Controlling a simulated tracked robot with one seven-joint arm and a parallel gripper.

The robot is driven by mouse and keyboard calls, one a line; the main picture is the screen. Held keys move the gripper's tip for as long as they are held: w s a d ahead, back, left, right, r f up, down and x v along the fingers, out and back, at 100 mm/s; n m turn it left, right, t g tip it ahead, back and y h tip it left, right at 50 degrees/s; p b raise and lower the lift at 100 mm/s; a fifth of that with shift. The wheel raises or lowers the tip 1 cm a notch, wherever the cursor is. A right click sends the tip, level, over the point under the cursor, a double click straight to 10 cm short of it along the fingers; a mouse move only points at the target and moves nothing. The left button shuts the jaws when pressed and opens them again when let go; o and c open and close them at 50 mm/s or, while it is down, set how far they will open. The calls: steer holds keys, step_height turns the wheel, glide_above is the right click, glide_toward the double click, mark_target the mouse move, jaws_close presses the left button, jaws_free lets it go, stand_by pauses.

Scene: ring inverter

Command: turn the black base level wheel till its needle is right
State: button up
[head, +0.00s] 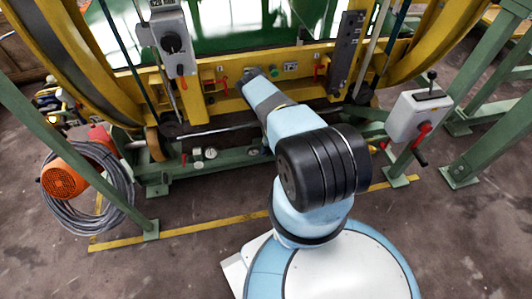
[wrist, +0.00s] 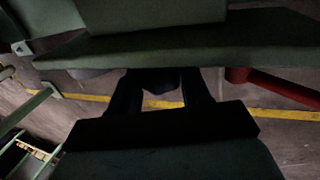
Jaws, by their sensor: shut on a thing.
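My gripper (wrist: 160,92) shows in the wrist view as two dark fingers pointing up the picture, below a green beam. It is shut on a small dark thing (wrist: 161,77) between the fingertips, which fits the black base level wheel; the dimness hides its shape and most of it. In the head view my arm reaches forward to the yellow and green machine, and I cannot make out the fingers or the wheel there. A pair of small round white dials (head: 211,153) sits low on the green base frame, left of my arm. Their needles are too small to read.
A green beam (wrist: 230,45) lies close above my fingers, with a red bar (wrist: 270,85) at its right. An orange motor (head: 63,182) and coiled grey cable (head: 105,190) stand left. A grey control box (head: 418,114) stands right.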

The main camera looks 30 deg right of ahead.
steer(key=y, duration=0.3)
steer(key=t+y, duration=0.1)
steer(key=shift+s+d+f, duration=0.15)
steer(key=shift+d+f, duration=0.05)
steer(key=shift+d, duration=0.1)
steer(key=shift+y, duration=0.4)
steer(key=o, duration=1.1)
steer(key=shift+c, duration=0.2)
steer(key=shift+v, duration=3.95)
